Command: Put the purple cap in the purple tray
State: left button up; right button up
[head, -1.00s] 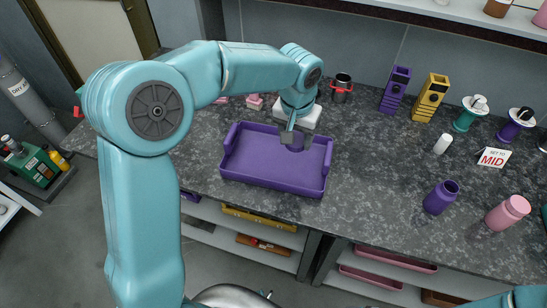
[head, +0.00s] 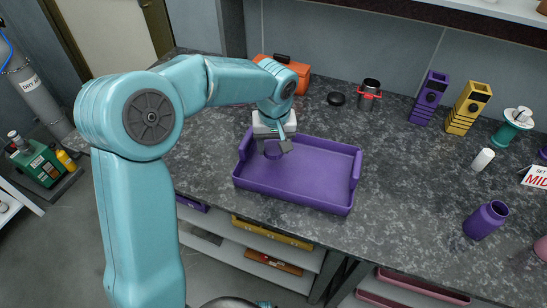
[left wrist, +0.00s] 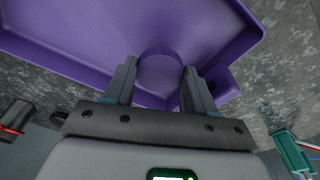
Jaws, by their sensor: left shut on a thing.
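The purple tray (head: 300,190) lies on the dark stone worktop in the head view, with raised walls. It also fills the upper part of the left wrist view (left wrist: 75,55). My left gripper (head: 282,149) is at the tray's back left part, pointing down. It is shut on the purple cap (head: 272,150), a round piece that shows between both fingers in the left wrist view (left wrist: 160,75). The cap is over the tray's inside, near a wall. I cannot tell whether it touches the tray floor. My right gripper is not in view.
A purple bottle (head: 485,221) stands open on the right, with a white bottle (head: 482,160) behind it. Worktop right of the tray is clear.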

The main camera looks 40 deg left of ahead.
aim_at(274, 164)
pick_arm(q)
notch_tip(274, 164, down, 5)
jog(key=shift+a+r, duration=0.1)
jog(key=shift+b, duration=0.3)
jog(key=shift+f, duration=0.2)
jog(key=o, duration=1)
jog(key=shift+r, duration=0.1)
